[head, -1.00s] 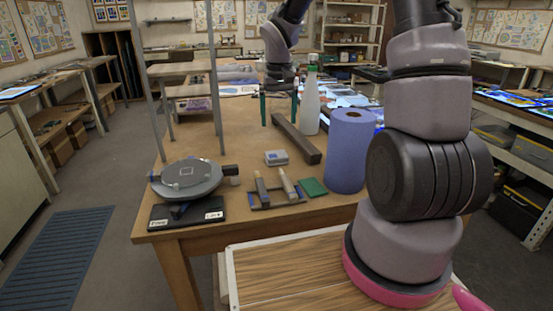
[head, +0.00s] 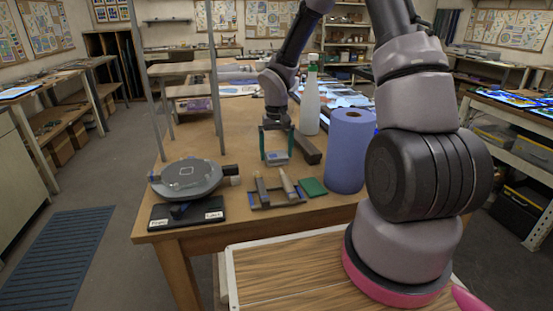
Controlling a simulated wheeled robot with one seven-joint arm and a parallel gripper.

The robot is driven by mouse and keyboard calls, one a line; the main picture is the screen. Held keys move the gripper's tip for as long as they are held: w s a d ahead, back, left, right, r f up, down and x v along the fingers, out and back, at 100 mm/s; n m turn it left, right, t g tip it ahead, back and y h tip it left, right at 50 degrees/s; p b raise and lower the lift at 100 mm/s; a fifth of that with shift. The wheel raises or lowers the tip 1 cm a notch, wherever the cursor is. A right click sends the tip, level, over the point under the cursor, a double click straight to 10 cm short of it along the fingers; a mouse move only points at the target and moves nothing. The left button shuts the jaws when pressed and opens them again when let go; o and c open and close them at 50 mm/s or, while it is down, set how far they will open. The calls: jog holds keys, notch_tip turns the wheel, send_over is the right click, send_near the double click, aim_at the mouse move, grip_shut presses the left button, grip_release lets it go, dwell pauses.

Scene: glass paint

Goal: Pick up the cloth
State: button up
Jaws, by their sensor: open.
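A small folded blue-grey piece (head: 277,158), which looks like the cloth, lies on the brown workbench (head: 190,142). My gripper (head: 276,150) points down directly over it in the head view. The two green fingers are apart, one toward each side of the cloth. Whether the fingers touch the cloth or the bench cannot be told. The cloth's upper edge is close under the gripper body.
A white bottle (head: 310,105) and a blue paper roll (head: 348,150) stand to the right. A tool holder (head: 270,194) and a green pad (head: 313,187) lie in front. A round turntable (head: 186,178) is at the left.

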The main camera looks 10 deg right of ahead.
aim_at(277, 154)
jog(key=c, duration=1.1)
notch_tip(277, 154, up, 10)
